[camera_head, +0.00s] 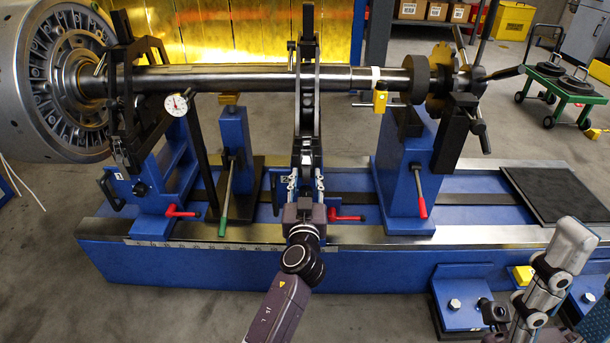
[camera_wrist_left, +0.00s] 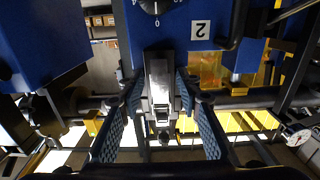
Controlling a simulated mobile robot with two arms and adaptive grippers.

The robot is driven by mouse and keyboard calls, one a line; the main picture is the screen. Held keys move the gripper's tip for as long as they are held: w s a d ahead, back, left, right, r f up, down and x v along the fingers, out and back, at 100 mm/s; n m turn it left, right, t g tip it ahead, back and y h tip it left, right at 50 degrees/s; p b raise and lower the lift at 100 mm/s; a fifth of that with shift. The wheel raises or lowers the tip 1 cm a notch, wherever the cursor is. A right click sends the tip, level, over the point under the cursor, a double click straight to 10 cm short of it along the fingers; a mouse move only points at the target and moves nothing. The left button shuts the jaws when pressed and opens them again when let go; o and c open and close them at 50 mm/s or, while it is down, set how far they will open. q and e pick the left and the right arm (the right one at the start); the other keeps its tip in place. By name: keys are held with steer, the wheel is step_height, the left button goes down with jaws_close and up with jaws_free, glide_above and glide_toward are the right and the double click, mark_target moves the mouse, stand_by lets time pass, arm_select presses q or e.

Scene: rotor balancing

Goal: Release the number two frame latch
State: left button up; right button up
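The number two frame (camera_head: 306,100) is the tall dark middle frame around the horizontal shaft. Its blue base carries a white label (camera_wrist_left: 200,30) with a 2, upside down in the left wrist view. My left gripper (camera_head: 305,182) is low in front of this frame. In the left wrist view its blue-padded fingers (camera_wrist_left: 160,98) stand open on either side of the latch, with small gaps seeming to show. Contact is unclear.
The shaft (camera_head: 240,77) runs across the frames, with a big rotor (camera_head: 55,80) at left and a dial gauge (camera_head: 176,105) beside the left frame. Red handles (camera_head: 346,214) stick out near my left gripper. A dark mat (camera_head: 555,194) lies on the bed's right end.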

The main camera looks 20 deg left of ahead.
arm_select(q)
steer(key=shift+s, duration=0.1)
steer(key=shift+c, duration=0.4)
jaws_close()
